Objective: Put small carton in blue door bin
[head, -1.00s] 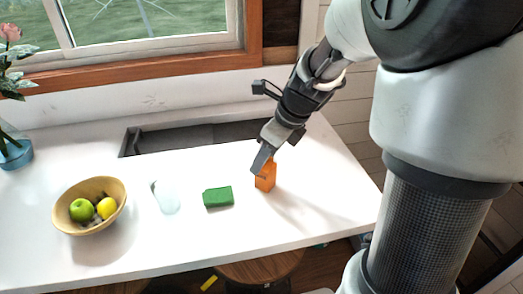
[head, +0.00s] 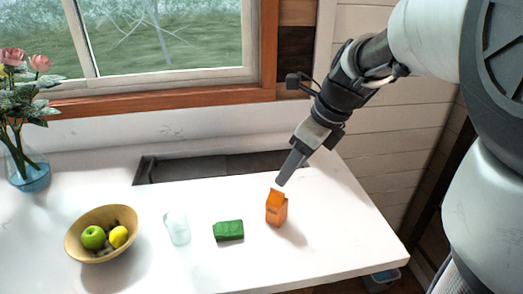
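The small orange carton (head: 276,210) stands upright on the white counter, right of the green box. My gripper (head: 284,180) reaches in from the upper right, pointing down, with its dark fingertips just above and slightly behind the carton's top in the picture. The fingers overlap from this side, so I cannot tell how far apart they are. I cannot tell whether they touch the carton's top. No blue door bin can be made out for certain.
On the counter (head: 335,240) are a green box (head: 229,231), a clear glass (head: 177,228), a wooden bowl (head: 75,245) of fruit and a blue vase (head: 30,178) of flowers. A sunken dark sink (head: 215,167) lies behind. A bluish container (head: 383,279) shows low beyond the counter's right edge.

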